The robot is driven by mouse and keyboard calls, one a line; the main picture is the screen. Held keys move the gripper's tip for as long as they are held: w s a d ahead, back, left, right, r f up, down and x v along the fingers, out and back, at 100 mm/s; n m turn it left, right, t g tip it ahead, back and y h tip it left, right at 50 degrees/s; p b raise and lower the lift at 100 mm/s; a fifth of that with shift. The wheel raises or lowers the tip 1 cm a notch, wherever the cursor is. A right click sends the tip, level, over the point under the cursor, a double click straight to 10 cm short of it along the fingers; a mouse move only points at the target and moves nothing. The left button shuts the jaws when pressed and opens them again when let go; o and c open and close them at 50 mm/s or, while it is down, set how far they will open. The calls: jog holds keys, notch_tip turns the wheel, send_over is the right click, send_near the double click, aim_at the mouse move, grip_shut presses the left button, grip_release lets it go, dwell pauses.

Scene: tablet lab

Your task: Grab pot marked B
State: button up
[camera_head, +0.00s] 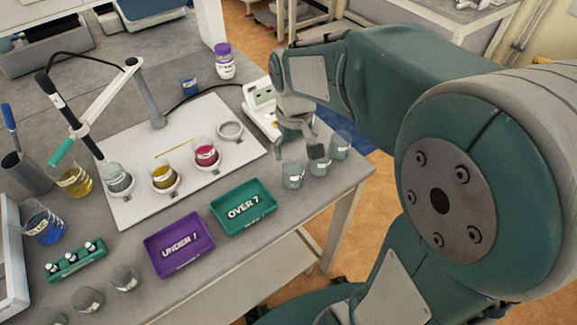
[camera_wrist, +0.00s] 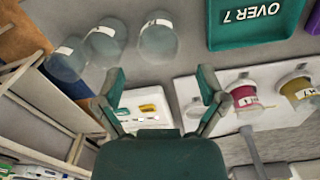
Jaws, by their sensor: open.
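Three clear pots with white labels stand in a row near the right table edge: the left pot (camera_head: 293,175), the middle pot (camera_head: 319,165) and the right pot (camera_head: 341,146). They also show in the wrist view as one pot near the teal tray (camera_wrist: 157,46), a middle one (camera_wrist: 105,48) and an outer one (camera_wrist: 66,64). The letters on their labels are too small to read, so I cannot tell which is B. My gripper (camera_head: 300,147) is open and empty above and just behind the pots; its spread fingers show in the wrist view (camera_wrist: 162,82).
The teal OVER 7 tray (camera_head: 263,219) and purple UNDER 7 tray (camera_head: 160,265) lie left of the pots. A white board (camera_head: 130,207) holds beakers in rings. A white device with a display (camera_head: 258,99) stands behind my gripper. Beyond the right table edge is open floor.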

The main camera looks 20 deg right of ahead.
aim_at(294, 172)
notch_tip(294, 172, down, 4)
jog(key=shift+d+r, duration=0.1)
jog(key=shift+d, duration=0.05)
jog(key=shift+w+f, duration=0.15)
jog(key=shift+f, duration=1.25)
jog(key=shift+w+f, duration=0.15)
jog(key=shift+f, duration=1.2)
jog(key=c, duration=1)
